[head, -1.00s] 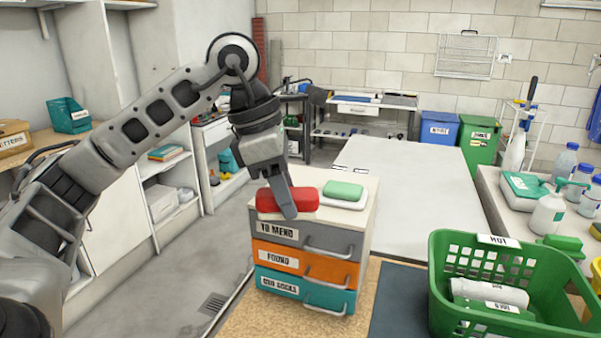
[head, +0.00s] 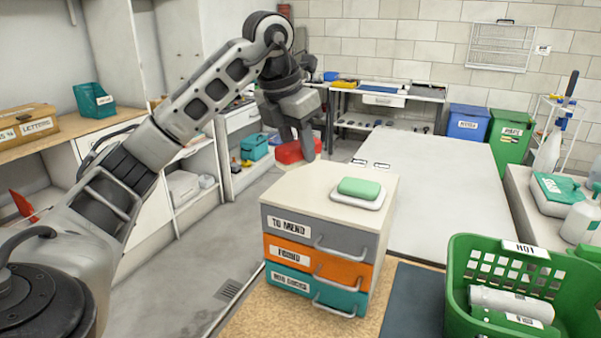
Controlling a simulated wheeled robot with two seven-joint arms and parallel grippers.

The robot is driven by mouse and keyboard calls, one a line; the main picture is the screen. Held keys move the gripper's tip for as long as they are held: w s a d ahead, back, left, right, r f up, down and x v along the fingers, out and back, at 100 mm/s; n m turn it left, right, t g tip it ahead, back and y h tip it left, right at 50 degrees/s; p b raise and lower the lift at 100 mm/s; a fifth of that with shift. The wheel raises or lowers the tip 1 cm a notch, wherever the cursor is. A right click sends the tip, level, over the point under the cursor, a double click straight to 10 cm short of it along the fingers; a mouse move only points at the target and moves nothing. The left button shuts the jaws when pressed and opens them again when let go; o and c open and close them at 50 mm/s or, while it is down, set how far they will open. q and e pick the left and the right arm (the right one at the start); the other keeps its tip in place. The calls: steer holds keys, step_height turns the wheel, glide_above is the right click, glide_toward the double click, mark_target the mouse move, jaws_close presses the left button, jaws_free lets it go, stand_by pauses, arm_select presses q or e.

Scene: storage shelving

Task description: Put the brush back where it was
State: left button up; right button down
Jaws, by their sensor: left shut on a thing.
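A red, rounded block-like thing (head: 287,153), which I take for the brush, is held in my left gripper (head: 303,148). No bristles show. The gripper is shut on it, pointing down, with a finger covering part of its right side. It appears in the picture just above the back left edge of the small drawer unit (head: 283,207), seemingly raised off its top. The unit has grey, orange and teal drawers, all shut, labelled TO MEND, FOUND and ODD SOCKS. My right gripper is not in view.
A green soap (head: 358,186) on a white dish (head: 355,201) sits on the unit's right side; the left side of its top is bare. A green basket (head: 462,302) with a white bottle stands right. A pale flat surface (head: 440,200) lies behind. Shelving stands left.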

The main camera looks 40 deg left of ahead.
mark_target(297, 140)
arm_select(q)
steer(key=shift+w+a+f, duration=0.3)
steer(key=shift+w+f, duration=0.15)
steer(key=shift+f, duration=0.15)
steer(key=shift+w+a+f, duration=0.3)
steer(key=shift+w+f, duration=0.1)
steer(key=shift+f, duration=0.2)
steer(key=x, duration=0.3)
steer(key=shift+s+a+f, duration=0.15)
steer(key=shift+a+f, duration=0.1)
steer(key=shift+f, duration=0.25)
steer(key=shift+f, duration=0.1)
steer(key=o, duration=1)
steer(key=shift+c, duration=0.2)
